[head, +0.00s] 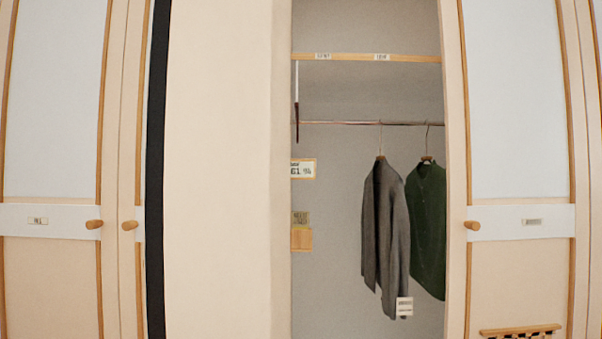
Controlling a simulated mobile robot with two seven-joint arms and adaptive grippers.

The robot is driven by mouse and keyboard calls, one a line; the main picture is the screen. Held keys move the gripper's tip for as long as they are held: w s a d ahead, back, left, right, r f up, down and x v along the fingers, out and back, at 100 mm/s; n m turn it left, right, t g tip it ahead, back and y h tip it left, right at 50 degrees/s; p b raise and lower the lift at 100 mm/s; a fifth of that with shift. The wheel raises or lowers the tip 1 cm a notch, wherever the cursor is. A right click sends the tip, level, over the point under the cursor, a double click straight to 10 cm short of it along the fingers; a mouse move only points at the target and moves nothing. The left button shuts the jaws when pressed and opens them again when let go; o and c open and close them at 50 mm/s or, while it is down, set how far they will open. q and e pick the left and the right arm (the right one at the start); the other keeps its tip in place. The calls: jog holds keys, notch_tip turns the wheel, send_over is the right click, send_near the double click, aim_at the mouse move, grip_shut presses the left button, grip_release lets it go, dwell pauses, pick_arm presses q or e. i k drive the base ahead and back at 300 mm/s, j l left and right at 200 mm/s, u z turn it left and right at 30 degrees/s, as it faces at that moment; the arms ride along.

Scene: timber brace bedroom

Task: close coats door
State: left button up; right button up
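The coats compartment (335,85) stands open in the middle of the head view. A grey coat (384,225) and a dark green coat (428,230) hang inside from a rail (340,122). Right of the opening is a pale panelled door (520,100) with a round wooden knob (472,225) near its left edge and a small label on its white band, too small to read. I cannot tell whether this is the coats door. Neither of my grippers is in view.
A plain cream panel (220,170) borders the opening on the left, beside a dark vertical strip (157,170). Further left are panelled doors with wooden knobs (94,225). A slatted wooden piece (521,332) shows at the lower right. No obstacle shows in front of the opening.

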aim_at(216, 262)
jog(key=i+j+z, duration=0.15)
jog(key=j+z, duration=0.3)
jog(key=j, duration=0.6)
jog(key=j+z, duration=0.45)
jog(key=j, duration=0.6)
